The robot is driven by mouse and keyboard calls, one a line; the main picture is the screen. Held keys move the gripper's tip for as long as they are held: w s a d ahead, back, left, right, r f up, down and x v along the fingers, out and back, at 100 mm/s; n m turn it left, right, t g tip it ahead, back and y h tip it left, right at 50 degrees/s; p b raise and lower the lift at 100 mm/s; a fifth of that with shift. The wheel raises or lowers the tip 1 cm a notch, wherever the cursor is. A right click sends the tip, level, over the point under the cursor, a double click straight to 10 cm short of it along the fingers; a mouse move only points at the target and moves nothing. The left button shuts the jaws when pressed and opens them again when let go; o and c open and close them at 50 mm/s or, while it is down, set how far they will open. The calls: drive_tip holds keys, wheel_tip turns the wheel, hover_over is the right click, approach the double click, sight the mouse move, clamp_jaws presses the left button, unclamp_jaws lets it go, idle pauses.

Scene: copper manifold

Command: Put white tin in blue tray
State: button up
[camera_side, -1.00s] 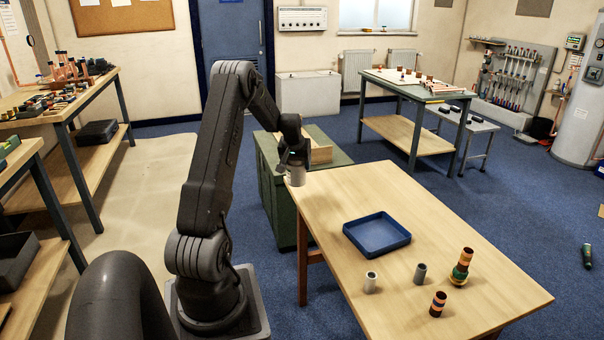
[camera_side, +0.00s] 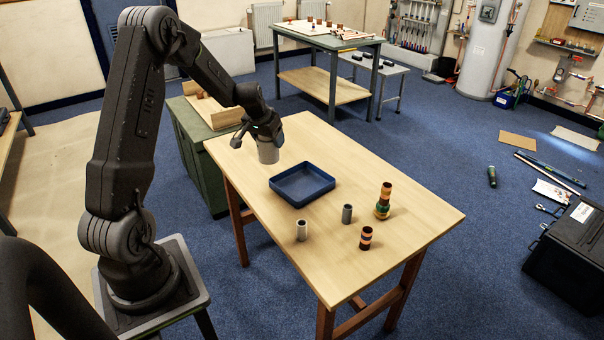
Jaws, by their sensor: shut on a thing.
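The white tin (camera_side: 268,153), a light greyish cylinder, is held roughly upright in my gripper (camera_side: 264,138). My gripper is shut on its top end. The tin hangs behind and to the left of the blue tray (camera_side: 325,187), near the far end of the wooden table. It looks to be above the tabletop, but the exact height is hard to tell. The blue tray is a shallow, low-walled square that lies flat on the table, and its visible inside is empty.
In front of the tray on the table (camera_side: 400,215) stand a pale cylinder (camera_side: 302,230), a dark grey cylinder (camera_side: 347,214), a copper and black cylinder (camera_side: 366,238) and a taller copper stack with a green band (camera_side: 384,201). A green cabinet (camera_side: 200,160) adjoins the table's far left.

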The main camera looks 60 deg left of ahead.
drive_tip(key=shift+w+d+f, duration=0.95)
drive_tip(key=shift+w+f, duration=0.45)
drive_tip(key=shift+f, duration=0.3)
drive_tip(key=shift+w+d+f, duration=0.95)
drive_tip(key=shift+w+f, duration=0.5)
drive_tip(key=shift+f, duration=0.25)
drive_tip(key=shift+w+d+f, duration=0.95)
drive_tip(key=shift+w+f, duration=0.45)
drive_tip(key=shift+f, duration=0.3)
drive_tip(key=shift+f, duration=0.15)
drive_tip(key=o, duration=1.1)
